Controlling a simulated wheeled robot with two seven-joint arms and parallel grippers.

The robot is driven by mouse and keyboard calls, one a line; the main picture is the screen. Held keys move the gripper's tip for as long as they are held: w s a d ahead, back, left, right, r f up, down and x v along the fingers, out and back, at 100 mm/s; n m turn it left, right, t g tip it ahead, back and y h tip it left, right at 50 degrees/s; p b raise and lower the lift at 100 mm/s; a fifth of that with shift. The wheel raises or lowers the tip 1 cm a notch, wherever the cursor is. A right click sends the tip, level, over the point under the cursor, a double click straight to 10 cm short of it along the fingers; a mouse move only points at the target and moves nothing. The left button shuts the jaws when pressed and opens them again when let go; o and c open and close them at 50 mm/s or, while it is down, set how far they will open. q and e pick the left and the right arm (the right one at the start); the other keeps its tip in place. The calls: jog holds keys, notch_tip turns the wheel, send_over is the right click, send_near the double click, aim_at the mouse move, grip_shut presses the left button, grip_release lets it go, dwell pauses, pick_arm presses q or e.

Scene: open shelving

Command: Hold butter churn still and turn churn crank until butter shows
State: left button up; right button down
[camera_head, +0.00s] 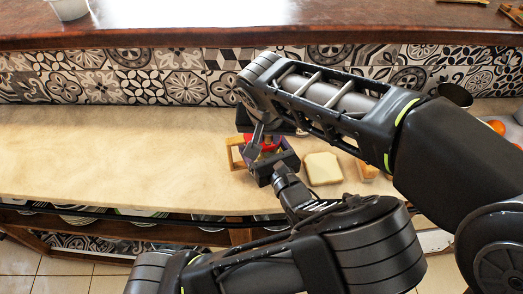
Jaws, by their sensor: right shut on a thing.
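The butter churn (265,148) stands on the pale counter, small and mostly hidden by my grippers; red and yellowish parts show between them. My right gripper (256,146) comes down from above and is shut at the churn's top, on what looks like the churn crank, which is hidden. My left gripper (272,166) reaches in from the front, with its dark jaws close around the churn's lower part. Whether they close on it is not clear. No butter can be made out.
A wooden piece (236,153) is left of the churn. A dark pot (456,95) and orange items (497,127) stand far right. The counter's left side is clear.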

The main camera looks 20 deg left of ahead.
jog(key=shift+s, duration=0.1)
jog(key=shift+s+a+m+h, duration=0.25)
jog(key=shift+a+m+h, duration=0.15)
jog(key=shift+m, duration=0.7)
jog(key=c, duration=1)
grip_release()
jog(key=shift+w, duration=0.1)
jog(key=shift+r, duration=3.5)
